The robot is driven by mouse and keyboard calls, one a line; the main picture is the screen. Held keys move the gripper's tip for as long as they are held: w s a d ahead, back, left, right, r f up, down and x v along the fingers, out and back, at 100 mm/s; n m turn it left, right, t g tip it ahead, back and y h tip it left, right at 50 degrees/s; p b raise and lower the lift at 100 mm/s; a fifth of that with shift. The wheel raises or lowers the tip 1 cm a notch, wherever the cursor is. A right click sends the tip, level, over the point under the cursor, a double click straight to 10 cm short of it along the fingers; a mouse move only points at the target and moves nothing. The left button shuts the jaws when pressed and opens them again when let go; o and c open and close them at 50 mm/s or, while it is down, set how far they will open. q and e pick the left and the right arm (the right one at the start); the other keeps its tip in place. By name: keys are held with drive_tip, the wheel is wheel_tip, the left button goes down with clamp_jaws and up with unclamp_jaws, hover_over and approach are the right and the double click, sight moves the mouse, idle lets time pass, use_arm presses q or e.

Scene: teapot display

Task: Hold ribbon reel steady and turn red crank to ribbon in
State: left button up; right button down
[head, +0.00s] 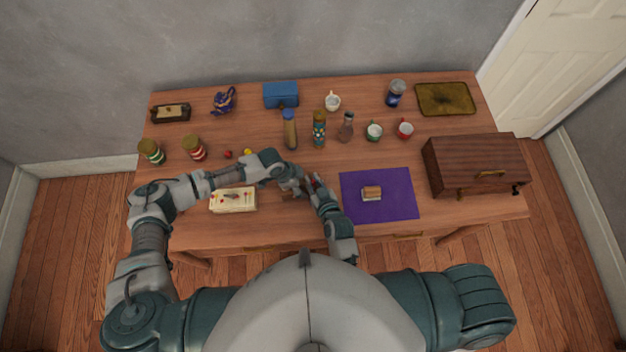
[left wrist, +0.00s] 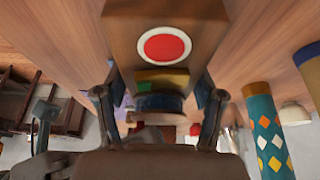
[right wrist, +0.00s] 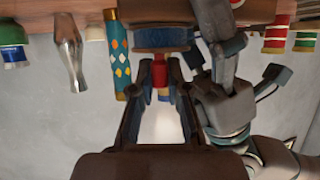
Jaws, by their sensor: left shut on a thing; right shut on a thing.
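The ribbon reel is mostly hidden between my two grippers in the head view. In the left wrist view it has a wooden body (left wrist: 125,30) with a red disc in a white ring, and a dark blue spool (left wrist: 158,103). My left gripper (head: 292,182) is shut on the reel, its fingers on either side. In the right wrist view the blue spool (right wrist: 160,38) lies just beyond my right gripper (right wrist: 161,72). That gripper is shut on the red crank (right wrist: 160,80), which shows between its fingers.
A purple mat (head: 400,206) with a small brown block lies right of the grippers. A cream box (head: 233,205) stands to the left. Bottles (head: 290,135) and cups (head: 374,133) stand behind. A wooden chest (head: 470,165) fills the right end.

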drive_tip(key=c, duration=1.1)
unclamp_jaws()
drive_tip(key=shift+s, duration=0.1)
drive_tip(key=v, duration=1.1)
drive_tip(key=shift+s+d, duration=0.15)
drive_tip(key=shift+s, duration=0.15)
